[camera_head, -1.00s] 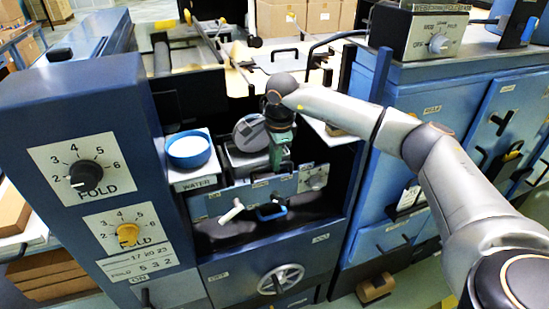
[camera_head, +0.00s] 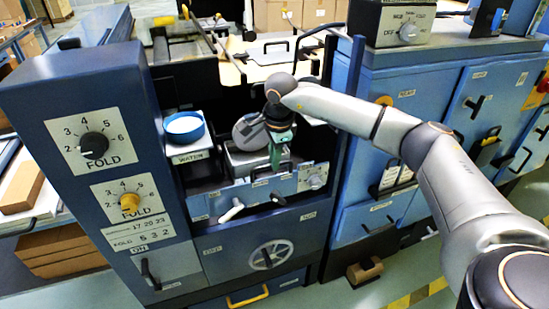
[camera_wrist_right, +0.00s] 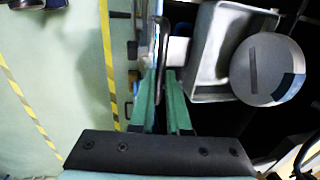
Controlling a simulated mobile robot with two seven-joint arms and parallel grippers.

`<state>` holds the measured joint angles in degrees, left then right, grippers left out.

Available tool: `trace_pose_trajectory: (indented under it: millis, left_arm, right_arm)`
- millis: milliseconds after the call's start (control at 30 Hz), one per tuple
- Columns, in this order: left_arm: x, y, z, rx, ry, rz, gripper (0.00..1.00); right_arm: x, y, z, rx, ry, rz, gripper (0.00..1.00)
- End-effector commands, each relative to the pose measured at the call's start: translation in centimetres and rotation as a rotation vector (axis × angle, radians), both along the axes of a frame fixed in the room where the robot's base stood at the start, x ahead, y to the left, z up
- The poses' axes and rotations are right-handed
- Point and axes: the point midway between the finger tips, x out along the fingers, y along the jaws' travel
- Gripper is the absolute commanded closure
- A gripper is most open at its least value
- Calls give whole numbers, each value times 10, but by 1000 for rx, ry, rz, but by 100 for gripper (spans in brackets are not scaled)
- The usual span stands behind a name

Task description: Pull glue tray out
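The glue tray (camera_head: 245,163) is a grey metal box with a round grey disc (camera_head: 249,131) above it and a blue-grey front panel (camera_head: 240,194). It sits in the dark bay of the blue machine. My right gripper (camera_head: 279,152) points down at the tray's front. In the right wrist view its green fingers (camera_wrist_right: 161,85) appear closed on either side of a thin upright part at the tray's front. The tray (camera_wrist_right: 212,55) and disc (camera_wrist_right: 265,70) lie right of them there. The exact contact is partly hidden. My left gripper is not in view.
A blue water cup (camera_head: 184,127) stands left of the tray. A white lever (camera_head: 231,210) sticks out at the panel's front. A handwheel (camera_head: 270,255) is below the bay. Blue cabinets (camera_head: 490,90) stand at the right. Floor is clear in front.

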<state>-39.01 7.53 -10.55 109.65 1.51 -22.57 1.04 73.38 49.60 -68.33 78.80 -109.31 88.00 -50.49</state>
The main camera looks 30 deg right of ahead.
Motion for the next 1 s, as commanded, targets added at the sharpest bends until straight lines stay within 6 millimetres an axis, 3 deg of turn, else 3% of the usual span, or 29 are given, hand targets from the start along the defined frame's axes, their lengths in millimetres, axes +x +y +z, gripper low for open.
trace_pose_trajectory:
  millis: [33,300,600,767,1000]
  left_arm:
    - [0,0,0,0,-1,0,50]
    - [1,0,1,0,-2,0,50]
    - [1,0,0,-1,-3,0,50]
    - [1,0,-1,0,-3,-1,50]
    - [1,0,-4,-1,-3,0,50]
  right_arm:
    - [1,0,1,-1,-5,0,83]
    - [1,0,1,-1,-5,-1,55]
    - [1,0,5,0,-6,-1,55]
    - [-3,0,28,-1,-9,-1,55]
    - [-13,3,80,0,-10,0,55]
